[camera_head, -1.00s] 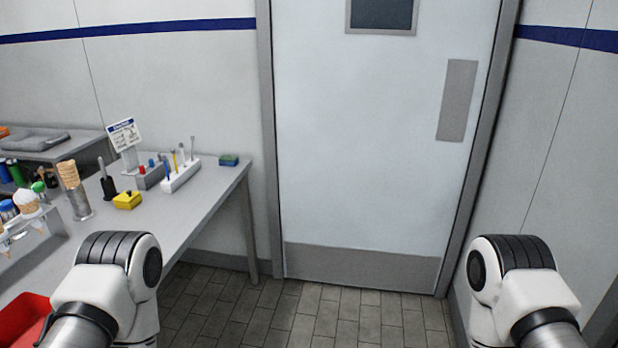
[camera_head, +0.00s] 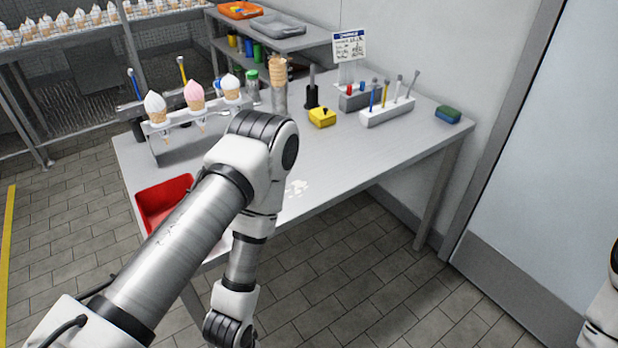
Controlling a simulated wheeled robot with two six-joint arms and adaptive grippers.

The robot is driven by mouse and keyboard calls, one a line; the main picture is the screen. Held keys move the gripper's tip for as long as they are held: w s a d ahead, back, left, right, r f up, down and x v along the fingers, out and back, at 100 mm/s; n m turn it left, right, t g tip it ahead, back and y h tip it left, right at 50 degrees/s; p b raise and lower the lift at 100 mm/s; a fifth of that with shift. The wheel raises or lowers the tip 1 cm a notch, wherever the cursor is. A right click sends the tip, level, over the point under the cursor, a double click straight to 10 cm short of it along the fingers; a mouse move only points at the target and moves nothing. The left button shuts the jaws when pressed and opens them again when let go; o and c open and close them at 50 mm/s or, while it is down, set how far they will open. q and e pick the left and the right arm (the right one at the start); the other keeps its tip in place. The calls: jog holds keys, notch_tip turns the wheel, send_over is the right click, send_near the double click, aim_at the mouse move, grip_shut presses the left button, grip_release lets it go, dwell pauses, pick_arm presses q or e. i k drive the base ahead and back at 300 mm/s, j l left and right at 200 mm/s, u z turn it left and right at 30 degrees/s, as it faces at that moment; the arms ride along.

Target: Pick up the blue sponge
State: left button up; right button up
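The blue sponge (camera_head: 448,115), with a green top layer, lies on the far right corner of the grey table (camera_head: 330,180) in the head view. My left arm comes in from the lower left and bends down in front of the table. Its gripper is not in view, below the picture's lower edge. Only a small piece of my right arm shows at the right edge, and its gripper is out of view.
A white holder (camera_head: 388,112) with upright tools stands just left of the sponge. A door (camera_head: 560,180) stands to the right. The floor before the table is clear.

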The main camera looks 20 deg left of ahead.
aim_at(445, 113)
jog(key=i+z, duration=0.5)
jog(key=i, duration=0.35)
